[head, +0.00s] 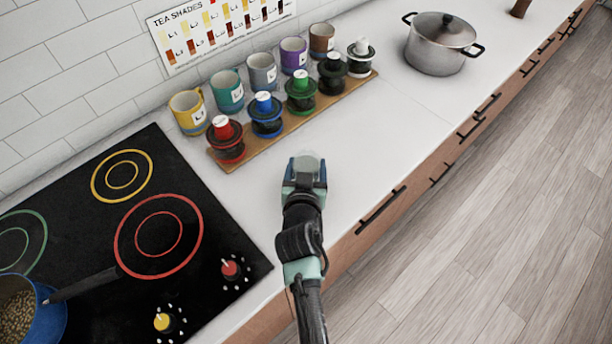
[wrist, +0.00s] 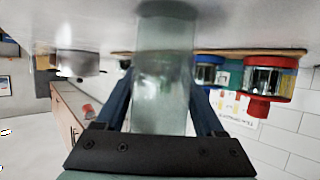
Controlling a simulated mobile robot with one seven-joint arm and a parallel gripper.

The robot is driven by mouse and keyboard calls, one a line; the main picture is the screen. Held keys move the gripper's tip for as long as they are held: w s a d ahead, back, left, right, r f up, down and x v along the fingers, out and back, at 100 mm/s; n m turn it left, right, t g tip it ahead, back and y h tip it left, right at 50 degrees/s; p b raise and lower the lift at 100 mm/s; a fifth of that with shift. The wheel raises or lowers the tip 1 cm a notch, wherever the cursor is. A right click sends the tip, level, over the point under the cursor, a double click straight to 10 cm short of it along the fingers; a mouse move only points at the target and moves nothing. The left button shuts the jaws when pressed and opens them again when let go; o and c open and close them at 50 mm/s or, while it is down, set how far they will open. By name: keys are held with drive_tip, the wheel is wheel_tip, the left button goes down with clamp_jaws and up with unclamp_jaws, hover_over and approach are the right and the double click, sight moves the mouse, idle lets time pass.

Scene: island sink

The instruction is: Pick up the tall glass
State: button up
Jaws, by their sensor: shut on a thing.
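The tall glass (wrist: 165,85) is clear, slightly green, and stands between the two fingers of my gripper (wrist: 163,105) in the wrist view. The fingers are shut on it, one on each side. The wrist view is upside down, and the far end of the glass is at the white counter surface; I cannot tell whether it touches. In the head view my gripper (head: 304,174) is over the counter, right of the stove, and hides nearly all of the glass.
A wooden rack (head: 293,124) of coloured jars stands behind my gripper, with several mugs (head: 230,90) along the wall. A black stovetop (head: 120,225) with a blue pan (head: 30,312) is on the left. A steel pot (head: 438,48) stands far right. The counter between is clear.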

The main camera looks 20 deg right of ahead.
sight(307, 150)
drive_tip(key=shift+r, duration=0.3)
drive_tip(key=shift+r, duration=4.75)
